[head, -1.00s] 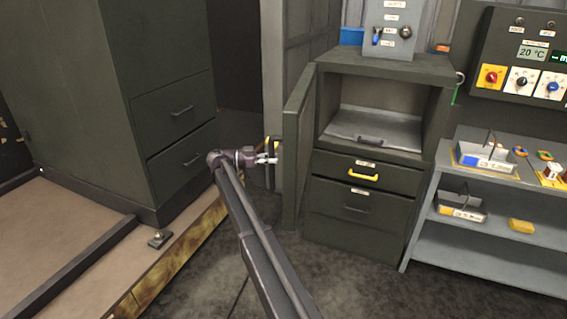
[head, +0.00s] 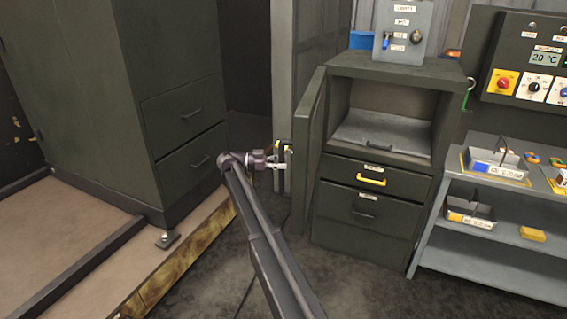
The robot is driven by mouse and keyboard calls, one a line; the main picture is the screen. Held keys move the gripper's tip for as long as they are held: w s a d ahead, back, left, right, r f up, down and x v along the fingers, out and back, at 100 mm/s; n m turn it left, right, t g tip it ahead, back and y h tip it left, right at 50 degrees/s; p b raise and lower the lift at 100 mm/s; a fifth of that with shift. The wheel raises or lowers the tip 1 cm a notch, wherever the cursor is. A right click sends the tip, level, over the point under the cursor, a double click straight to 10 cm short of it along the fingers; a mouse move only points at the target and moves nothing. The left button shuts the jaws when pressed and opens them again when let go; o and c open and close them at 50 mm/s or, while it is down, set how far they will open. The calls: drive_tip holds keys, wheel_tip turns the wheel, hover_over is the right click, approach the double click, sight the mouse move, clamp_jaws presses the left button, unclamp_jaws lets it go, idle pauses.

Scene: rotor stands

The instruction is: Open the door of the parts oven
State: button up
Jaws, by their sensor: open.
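The parts oven appears to be the dark cabinet (head: 437,72) with an open upper compartment. Its door (head: 312,135) is hinged on the left and stands swung wide open, seen nearly edge-on. A grey tray or shelf with a dark handle (head: 378,146) lies inside the compartment. My gripper (head: 286,166) is open, beside the outer face of the door at its lower left. Its fingers are small and partly dark against the door, so I cannot tell whether they touch the door or its handle.
Below the compartment are a drawer with a yellow handle (head: 371,181) and a lower drawer (head: 364,214). A grey control box (head: 403,30) stands on top. A shelf unit (head: 500,258) is at right, a tall dark cabinet (head: 130,110) at left. Floor between is clear.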

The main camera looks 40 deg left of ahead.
drive_tip(key=v, duration=0.7)
drive_tip(key=shift+a, duration=0.15)
